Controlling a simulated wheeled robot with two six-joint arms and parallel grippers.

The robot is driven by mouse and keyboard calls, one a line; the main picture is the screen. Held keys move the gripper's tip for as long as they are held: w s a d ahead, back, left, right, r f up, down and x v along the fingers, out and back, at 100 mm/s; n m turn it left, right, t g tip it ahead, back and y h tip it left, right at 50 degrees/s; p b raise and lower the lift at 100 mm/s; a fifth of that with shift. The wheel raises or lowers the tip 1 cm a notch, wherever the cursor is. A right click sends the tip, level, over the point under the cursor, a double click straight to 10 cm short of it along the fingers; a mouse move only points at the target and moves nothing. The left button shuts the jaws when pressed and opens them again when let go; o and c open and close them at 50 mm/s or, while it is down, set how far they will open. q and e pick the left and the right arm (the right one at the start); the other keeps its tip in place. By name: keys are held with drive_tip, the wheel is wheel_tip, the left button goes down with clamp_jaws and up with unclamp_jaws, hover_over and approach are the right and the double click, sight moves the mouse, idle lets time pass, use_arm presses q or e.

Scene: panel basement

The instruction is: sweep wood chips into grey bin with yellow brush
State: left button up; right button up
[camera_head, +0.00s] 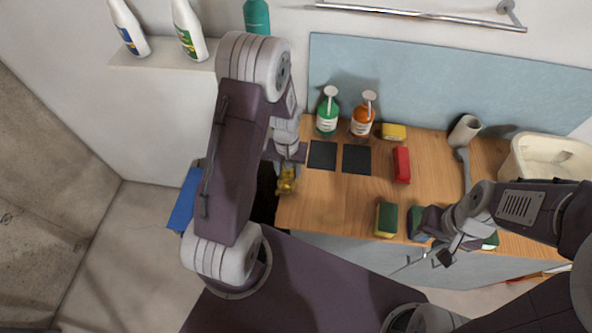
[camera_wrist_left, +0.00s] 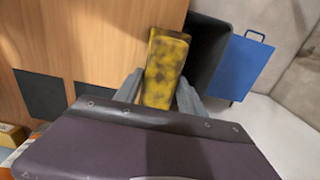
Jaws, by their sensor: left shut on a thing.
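My left gripper (camera_head: 287,172) is shut on the yellow brush (camera_head: 286,182), at the left edge of the wooden counter. In the left wrist view the brush (camera_wrist_left: 165,66), yellow with dark patches, sits between the two fingers (camera_wrist_left: 160,93). The grey bin (camera_wrist_left: 208,48) is just beyond the counter edge, right of the brush in that view, its dark inside partly showing. In the head view my left arm hides most of it. I cannot make out wood chips. My right gripper (camera_head: 444,247) is at the counter's front edge at right; its fingers are unclear.
A blue panel with a handle (camera_wrist_left: 243,67) is beside the bin. Two dark squares (camera_head: 322,155) lie on the counter. Green (camera_head: 327,115) and orange (camera_head: 362,118) pump bottles, a red block (camera_head: 401,165), a sponge (camera_head: 386,219) and a white basin (camera_head: 550,158) stand further right.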

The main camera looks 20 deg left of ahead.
use_arm(q)
drive_tip(key=shift+s+a, duration=0.2)
drive_tip(key=shift+a, duration=0.6)
wheel_tip(320, 180, up, 6)
drive_tip(key=p, duration=0.5)
drive_tip(key=shift+f, duration=0.1)
